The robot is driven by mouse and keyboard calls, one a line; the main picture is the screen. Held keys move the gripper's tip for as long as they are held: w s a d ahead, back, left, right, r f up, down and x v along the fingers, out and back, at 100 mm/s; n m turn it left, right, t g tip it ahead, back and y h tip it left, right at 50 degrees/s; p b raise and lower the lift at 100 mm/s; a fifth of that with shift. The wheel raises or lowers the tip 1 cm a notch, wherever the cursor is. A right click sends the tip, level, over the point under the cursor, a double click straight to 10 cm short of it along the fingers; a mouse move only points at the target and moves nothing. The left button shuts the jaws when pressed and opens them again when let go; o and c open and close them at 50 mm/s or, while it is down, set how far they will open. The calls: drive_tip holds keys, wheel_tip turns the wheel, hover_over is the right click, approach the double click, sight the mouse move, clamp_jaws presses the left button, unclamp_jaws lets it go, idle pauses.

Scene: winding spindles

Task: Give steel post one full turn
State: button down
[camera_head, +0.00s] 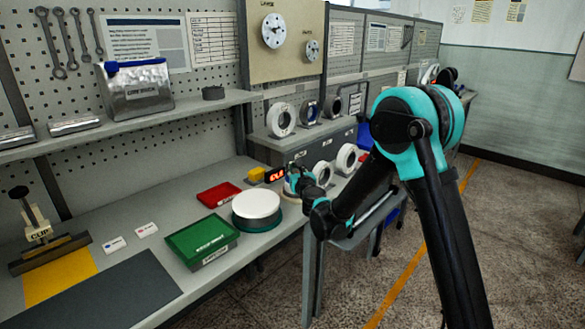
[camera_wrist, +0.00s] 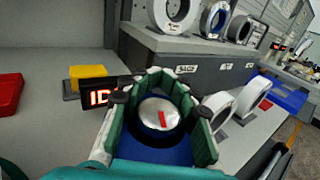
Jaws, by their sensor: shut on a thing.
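The steel post (camera_wrist: 152,117) shows in the wrist view as a round silver top with a short red mark, above a dark side and a blue base. My gripper (camera_wrist: 160,90) is around it, its green-lined fingers closed on the post from both sides. The red mark points up and slightly left from lower right of the top's middle. In the head view my gripper (camera_head: 296,180) is at the bench's right end, and the post is hidden behind it. A black display (camera_wrist: 97,97) with red digits stands just left of the gripper; its right part is covered.
A white-topped round turntable (camera_head: 257,204), a red tray (camera_head: 219,195) and a green box (camera_head: 202,240) are left of my gripper. A yellow block (camera_wrist: 88,75) is behind the display. A grey cabinet (camera_wrist: 195,60) with white rings stands behind; more rings lie at right.

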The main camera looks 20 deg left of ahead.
drive_tip(key=shift+w+d+m+t+h, duration=0.1)
drive_tip(key=shift+m+t+h, duration=0.25)
drive_tip(key=shift+h, duration=0.25)
drive_tip(key=c, duration=1.2)
unclamp_jaws()
drive_tip(key=shift+o, duration=0.2)
drive_tip(key=v, duration=1.2)
